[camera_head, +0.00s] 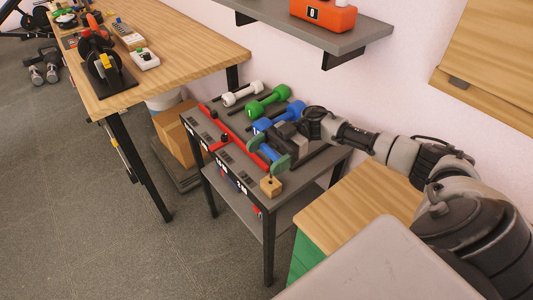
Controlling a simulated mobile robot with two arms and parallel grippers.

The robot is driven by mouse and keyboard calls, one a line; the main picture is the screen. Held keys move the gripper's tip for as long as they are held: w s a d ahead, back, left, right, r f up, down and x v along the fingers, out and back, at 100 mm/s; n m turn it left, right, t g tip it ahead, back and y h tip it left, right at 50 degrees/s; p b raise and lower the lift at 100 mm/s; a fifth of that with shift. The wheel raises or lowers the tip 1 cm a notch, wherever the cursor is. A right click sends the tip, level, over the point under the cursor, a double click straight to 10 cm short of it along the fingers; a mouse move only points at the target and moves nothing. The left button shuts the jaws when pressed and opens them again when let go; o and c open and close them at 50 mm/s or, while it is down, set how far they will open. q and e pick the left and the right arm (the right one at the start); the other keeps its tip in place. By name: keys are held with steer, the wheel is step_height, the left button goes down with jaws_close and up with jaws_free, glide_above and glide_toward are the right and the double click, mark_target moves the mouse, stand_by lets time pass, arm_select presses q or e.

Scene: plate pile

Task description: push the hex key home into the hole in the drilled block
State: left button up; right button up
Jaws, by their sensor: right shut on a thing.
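My right gripper (284,140) reaches in from the right, over the front part of a small dark rack table (205,163). It is shut on a blue-and-green thing (269,152) with a blue middle and green ends, a little like a dumbbell. A small wooden block (271,187) stands at the table's near corner, just below the held thing in the picture. A dark spot shows on its top; I cannot tell whether it is the hole. No hex key can be made out. My left gripper is not in view.
A white dumbbell (242,94), a green dumbbell (268,101) and a blue dumbbell (279,117) lie on the rack table behind a red bar (226,138). A wooden workbench (190,45) stands at left. A shelf with an orange box (323,14) hangs above.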

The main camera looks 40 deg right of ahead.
steer(key=shift+f, duration=0.15)
steer(key=shift+f+b, duration=1.15)
steer(key=shift+f, duration=0.65)
steer(key=shift+f, duration=0.1)
steer(key=shift+f, duration=0.45)
steer(key=shift+s, duration=0.1)
